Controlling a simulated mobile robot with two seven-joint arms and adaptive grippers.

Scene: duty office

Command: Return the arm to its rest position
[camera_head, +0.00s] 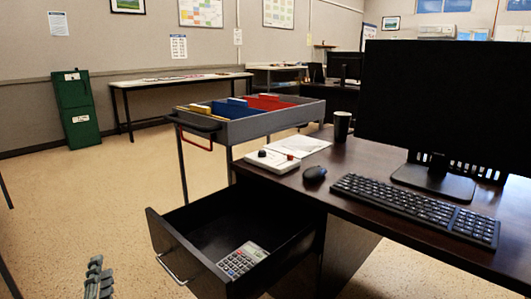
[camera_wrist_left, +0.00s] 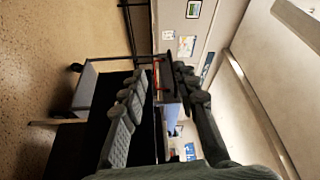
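My left gripper (camera_head: 97,276) shows at the bottom left of the head view, in front and left of the open drawer, apart from it. In the left wrist view the two fingers of the left gripper (camera_wrist_left: 158,73) stand apart with nothing held between them. The black desk drawer (camera_head: 163,236) is pulled out. A grey calculator (camera_head: 243,260) lies inside it near the front. My right gripper is in neither view.
The dark desk (camera_head: 380,172) carries a monitor (camera_head: 450,100), keyboard (camera_head: 415,208), mouse (camera_head: 314,173), mug (camera_head: 342,124) and a white device (camera_head: 272,161). A grey file cart (camera_head: 236,128) stands behind the drawer. Open floor (camera_head: 90,200) lies to the left.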

